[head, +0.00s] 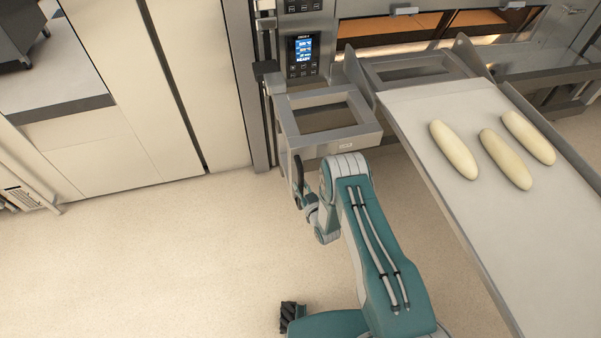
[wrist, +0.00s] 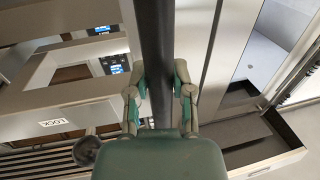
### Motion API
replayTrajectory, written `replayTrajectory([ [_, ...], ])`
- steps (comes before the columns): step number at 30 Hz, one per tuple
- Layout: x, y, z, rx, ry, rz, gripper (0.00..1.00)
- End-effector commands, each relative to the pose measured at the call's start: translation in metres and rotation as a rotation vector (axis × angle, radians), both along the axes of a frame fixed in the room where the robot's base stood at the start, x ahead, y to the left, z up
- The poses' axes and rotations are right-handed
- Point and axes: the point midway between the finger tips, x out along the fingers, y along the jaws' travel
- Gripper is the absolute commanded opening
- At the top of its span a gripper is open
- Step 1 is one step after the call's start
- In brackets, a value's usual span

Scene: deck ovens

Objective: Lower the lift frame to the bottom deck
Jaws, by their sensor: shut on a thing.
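The grey metal lift frame (head: 350,142) stands in front of the oven in the head view, with an open rectangular top. Its side also shows at the left of the wrist view (wrist: 70,96), with a LOCK label. A dark upright bar handle (head: 298,172) hangs at its left front corner. In the wrist view my gripper (wrist: 159,68) has a finger on each side of this bar (wrist: 154,30) and is shut on it. The lower decks are hidden in the head view.
A sloping loader board (head: 440,215) with three pale dough loaves (head: 505,158) fills the right. A control panel (head: 303,55) is lit on the oven's left post. A cream cabinet wall (head: 150,90) stands at left. The floor (head: 170,260) at lower left is clear.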

Motion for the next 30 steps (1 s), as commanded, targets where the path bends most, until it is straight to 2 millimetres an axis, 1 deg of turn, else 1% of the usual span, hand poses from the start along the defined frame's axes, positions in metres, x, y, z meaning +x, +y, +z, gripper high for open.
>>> replayTrajectory([
  [1, -0.003, -0.001, -0.016, -0.002, 0.008, 0.0, 0.0],
  [3, -0.004, -0.001, -0.029, -0.002, 0.008, 0.0, 0.0],
  [7, -0.004, -0.001, -0.048, -0.001, 0.006, 0.001, 0.0],
  [10, -0.004, -0.001, -0.058, 0.0, 0.004, 0.001, 0.0],
  [16, -0.003, -0.001, -0.068, 0.001, 0.003, 0.002, 0.0],
  [27, -0.003, 0.0, -0.07, 0.001, 0.002, 0.002, 0.0],
  [28, -0.003, 0.0, -0.07, 0.001, 0.002, 0.002, 0.34],
  [29, -0.003, 0.0, -0.07, 0.001, 0.003, 0.002, 0.48],
  [30, -0.003, 0.0, -0.07, 0.001, 0.002, 0.002, 0.65],
])
